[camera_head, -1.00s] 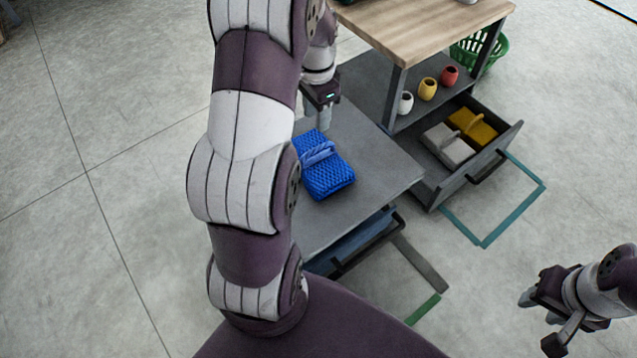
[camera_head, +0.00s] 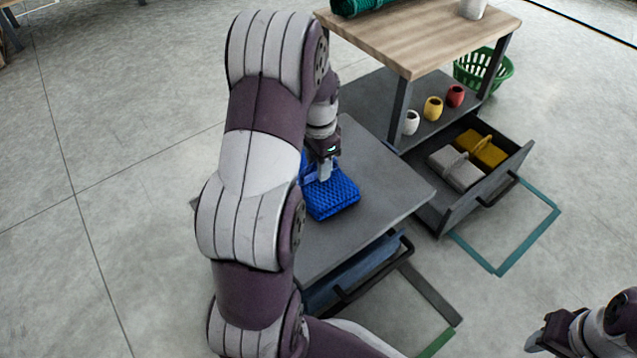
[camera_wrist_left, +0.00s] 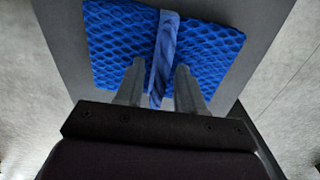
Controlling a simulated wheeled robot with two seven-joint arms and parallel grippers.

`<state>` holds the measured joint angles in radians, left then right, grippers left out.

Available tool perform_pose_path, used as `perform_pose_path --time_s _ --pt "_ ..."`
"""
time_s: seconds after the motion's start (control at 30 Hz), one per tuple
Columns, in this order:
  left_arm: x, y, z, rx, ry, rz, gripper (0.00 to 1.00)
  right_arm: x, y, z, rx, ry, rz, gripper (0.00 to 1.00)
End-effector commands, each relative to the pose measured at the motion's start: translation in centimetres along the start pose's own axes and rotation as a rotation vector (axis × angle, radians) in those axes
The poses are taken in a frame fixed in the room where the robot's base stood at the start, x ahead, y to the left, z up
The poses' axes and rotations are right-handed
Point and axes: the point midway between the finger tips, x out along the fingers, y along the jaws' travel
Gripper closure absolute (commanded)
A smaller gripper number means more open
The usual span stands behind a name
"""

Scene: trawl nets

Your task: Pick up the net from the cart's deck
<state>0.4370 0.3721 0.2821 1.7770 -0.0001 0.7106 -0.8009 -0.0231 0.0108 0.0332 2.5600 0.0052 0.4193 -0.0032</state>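The blue folded net (camera_head: 334,197) lies on the grey deck of the cart (camera_head: 380,180). In the left wrist view the net (camera_wrist_left: 208,50) has a lighter blue band (camera_wrist_left: 163,55) across its middle. My left gripper (camera_head: 324,172) is down over the net. In the left wrist view its two fingers (camera_wrist_left: 158,85) stand apart, one on each side of the band, with a gap to it on both sides. I cannot tell whether the fingertips touch the net. My right gripper (camera_head: 535,342) is at the lower right, away from the cart, partly cut off by the frame.
A wooden-topped bench (camera_head: 420,40) stands behind the deck, with white (camera_head: 411,122), yellow (camera_head: 433,108) and red (camera_head: 455,96) pots on its shelf. An open drawer (camera_head: 470,200) holds a grey (camera_head: 455,170) and a yellow bundle (camera_head: 487,151). A green basket (camera_head: 497,75) stands behind.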

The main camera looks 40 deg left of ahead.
Motion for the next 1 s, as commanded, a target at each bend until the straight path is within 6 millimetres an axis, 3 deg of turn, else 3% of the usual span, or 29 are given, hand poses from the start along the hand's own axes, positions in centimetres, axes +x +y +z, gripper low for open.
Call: perform_pose_path --time_s 0.03,0.1,1.0 --pt "-0.04 0.0 0.0 0.0 0.0 0.0 0.79 -0.05 0.0 -0.01 0.0 0.0 0.0 0.57" --pt "-0.04 0.0 0.0 0.0 0.0 0.0 1.0 -0.05 0.0 -0.01 0.0 0.0 0.0 0.57" --pt "-0.04 0.01 0.0 0.0 0.0 0.0 1.0 -0.03 0.0 0.0 0.0 0.0 0.0 0.57"
